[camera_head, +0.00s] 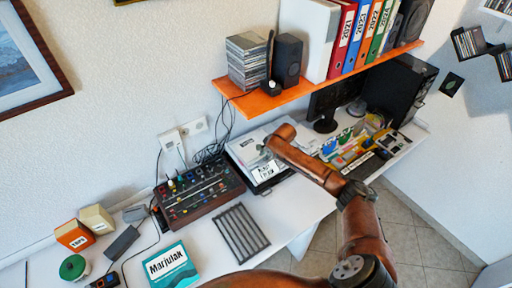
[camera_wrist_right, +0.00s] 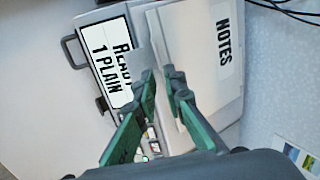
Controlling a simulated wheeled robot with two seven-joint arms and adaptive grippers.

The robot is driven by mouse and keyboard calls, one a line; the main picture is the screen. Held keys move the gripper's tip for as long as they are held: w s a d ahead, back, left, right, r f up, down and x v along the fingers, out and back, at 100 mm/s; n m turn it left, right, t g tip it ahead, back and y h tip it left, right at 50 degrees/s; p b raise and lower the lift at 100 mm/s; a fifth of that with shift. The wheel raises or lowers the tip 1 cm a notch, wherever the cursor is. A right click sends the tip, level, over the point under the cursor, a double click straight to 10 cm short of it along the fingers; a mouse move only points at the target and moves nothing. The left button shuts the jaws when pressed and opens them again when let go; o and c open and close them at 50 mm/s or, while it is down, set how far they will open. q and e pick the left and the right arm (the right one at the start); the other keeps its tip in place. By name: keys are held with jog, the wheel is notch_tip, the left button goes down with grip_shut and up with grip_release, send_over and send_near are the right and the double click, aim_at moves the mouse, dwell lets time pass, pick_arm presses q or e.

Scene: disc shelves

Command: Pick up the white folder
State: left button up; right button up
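A white folder with a NOTES label (camera_wrist_right: 200,58) lies flat on a grey machine in the right wrist view. In the head view the white folder (camera_head: 250,140) lies near the wall, behind the end of my right arm. My right gripper (camera_wrist_right: 158,72) has its green fingers over the folder's edge in the wrist view, with a small gap between them. I cannot tell if they grip the edge. In the head view the right fingers are hidden behind the arm. My left gripper is out of view.
Under the folder is a grey machine with a READY 1 PLAIN label (camera_wrist_right: 108,62). A dark mixer (camera_head: 200,192) and a black rack (camera_head: 240,232) stand to its left. The orange shelf (camera_head: 345,75) with binders hangs above. Books and cards (camera_head: 355,150) lie to the right.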

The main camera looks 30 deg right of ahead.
aim_at(262, 161)
jog(key=x, duration=0.3)
jog(key=shift+a+f, duration=0.1)
jog(key=shift+c, duration=0.2)
grip_shut()
